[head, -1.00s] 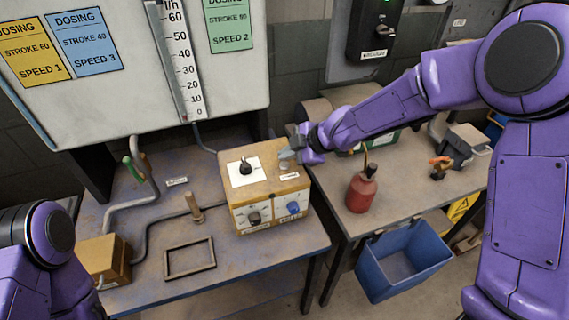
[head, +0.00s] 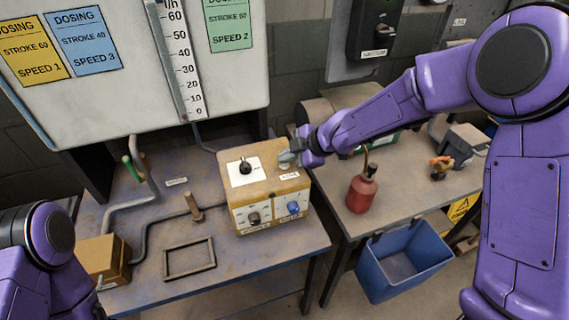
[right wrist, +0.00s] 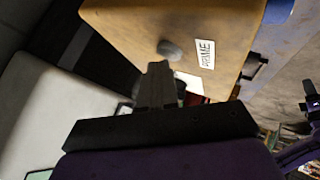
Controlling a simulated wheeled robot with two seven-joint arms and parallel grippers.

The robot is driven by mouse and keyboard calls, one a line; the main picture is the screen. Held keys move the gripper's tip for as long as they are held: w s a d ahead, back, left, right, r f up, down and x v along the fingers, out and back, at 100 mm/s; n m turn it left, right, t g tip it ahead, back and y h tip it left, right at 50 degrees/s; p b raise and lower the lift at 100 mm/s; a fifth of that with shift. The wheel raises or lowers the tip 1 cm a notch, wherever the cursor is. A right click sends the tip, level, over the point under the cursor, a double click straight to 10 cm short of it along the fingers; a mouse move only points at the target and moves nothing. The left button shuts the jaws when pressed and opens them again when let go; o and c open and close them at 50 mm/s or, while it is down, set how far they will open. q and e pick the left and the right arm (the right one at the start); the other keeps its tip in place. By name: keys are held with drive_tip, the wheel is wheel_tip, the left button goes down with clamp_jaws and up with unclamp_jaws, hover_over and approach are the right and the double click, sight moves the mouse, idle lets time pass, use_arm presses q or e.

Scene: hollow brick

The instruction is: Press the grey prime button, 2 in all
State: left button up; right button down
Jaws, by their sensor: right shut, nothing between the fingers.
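The tan pump box (head: 240,205) stands on the left table. Its top carries a black knob (head: 246,168) on a white plate and a label reading PRIME (right wrist: 205,53). The grey prime button (right wrist: 168,50) is a small round disc on the box top beside that label. My right gripper (head: 290,157) is shut and empty, at the right rear of the box top. In the right wrist view its fingertips (right wrist: 157,70) are close to the button; I cannot tell whether they touch it. In the head view the gripper largely hides the button. My left gripper is out of view.
The box front has a dark knob (head: 254,218) and a blue knob (head: 293,208). A flow scale (head: 184,75) is on the panel behind. A red oil can (head: 362,193) stands on the right table, with a blue bin (head: 403,262) below. An empty frame (head: 189,258) lies on the left table.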

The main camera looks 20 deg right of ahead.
sight(288, 165)
drive_tip(key=shift+f, duration=0.35)
idle(0.5)
drive_tip(key=shift+r+p, duration=0.85)
wheel_tip(288, 165, up, 5)
drive_tip(key=p, duration=0.5)
drive_tip(key=shift+r+p, duration=0.1)
drive_tip(key=shift+p, duration=0.3)
